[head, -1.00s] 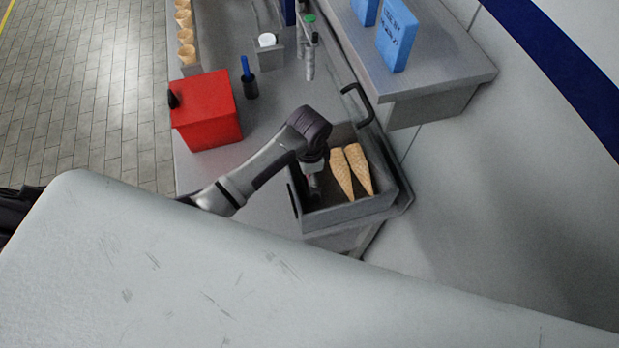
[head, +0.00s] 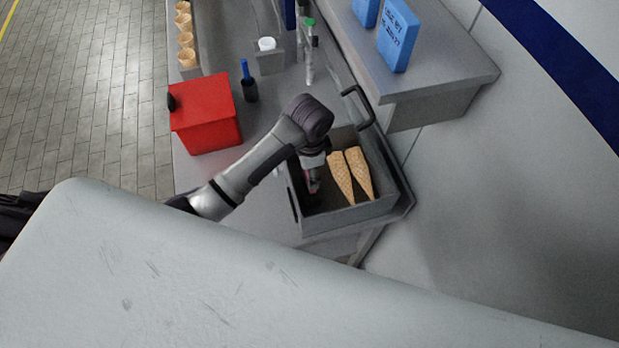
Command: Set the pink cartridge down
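My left gripper (head: 313,181) points down into the left part of a grey open box (head: 350,217). Its fingers are small and dark in this view, so I cannot tell whether they are open or shut. A small pinkish-red patch (head: 312,188) shows at the fingertips, inside the box. It may be the pink cartridge, but most of it is hidden, and I cannot tell whether it touches the box floor. Two waffle cones (head: 341,178) lie side by side in the box, just right of the gripper. My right gripper is not in view.
A black handle (head: 358,102) rises at the box's back edge. A red box (head: 206,115) and a blue-handled tool in a dark holder (head: 248,82) stand to the left. A shelf with blue packs (head: 398,38) overhangs at the right. Upright cones (head: 186,40) stand in a rack.

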